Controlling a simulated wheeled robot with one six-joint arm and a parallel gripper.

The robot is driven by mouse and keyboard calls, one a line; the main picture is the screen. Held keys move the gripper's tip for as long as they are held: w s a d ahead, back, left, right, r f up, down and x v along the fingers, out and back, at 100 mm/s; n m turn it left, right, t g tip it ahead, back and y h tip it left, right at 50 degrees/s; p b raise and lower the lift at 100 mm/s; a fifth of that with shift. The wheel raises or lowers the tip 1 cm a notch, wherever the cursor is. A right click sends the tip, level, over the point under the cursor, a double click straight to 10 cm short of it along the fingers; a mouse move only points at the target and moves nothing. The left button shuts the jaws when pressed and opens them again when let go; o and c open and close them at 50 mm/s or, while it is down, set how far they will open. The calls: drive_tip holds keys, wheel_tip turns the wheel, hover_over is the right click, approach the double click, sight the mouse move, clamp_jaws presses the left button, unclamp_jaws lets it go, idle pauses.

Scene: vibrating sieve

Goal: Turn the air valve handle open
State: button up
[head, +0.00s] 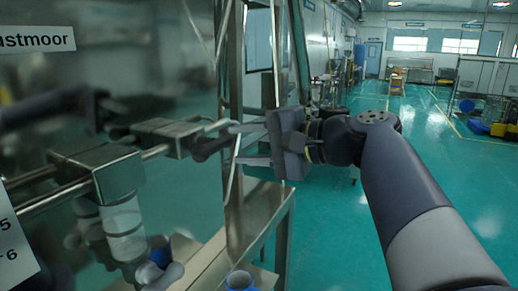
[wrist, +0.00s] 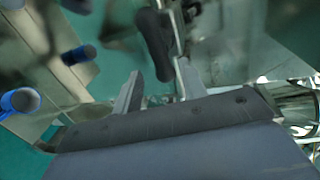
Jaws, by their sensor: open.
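The air valve handle (head: 207,148) is a dark, rounded lever beside the metal fittings of the machine, left of my gripper in the head view. In the wrist view the dark handle (wrist: 154,38) stands just beyond and between my two fingertips. My gripper (head: 236,144) points left at the machine, with its fingers apart, one above and one below the handle's level. In the wrist view my gripper (wrist: 158,77) is open and nothing is clamped in it. I cannot tell whether a finger touches the handle.
A shiny metal panel (head: 150,85) with a sign (head: 38,40) fills the left. Metal blocks and rods (head: 105,170) lie in front of it. A steel frame post (head: 231,75) stands behind my gripper. A blue-ended part (head: 240,280) is low down. The green floor (head: 330,235) at right is open.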

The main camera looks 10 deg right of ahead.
sight(223, 145)
drive_tip(key=shift+b+v, duration=0.35)
drive_tip(key=shift+v, duration=1.85)
drive_tip(key=p+x, duration=0.2)
drive_tip(key=x, duration=0.9)
drive_tip(key=shift+s+p, duration=0.1)
drive_tip(key=shift+p, duration=0.2)
drive_tip(key=shift+d, duration=0.15)
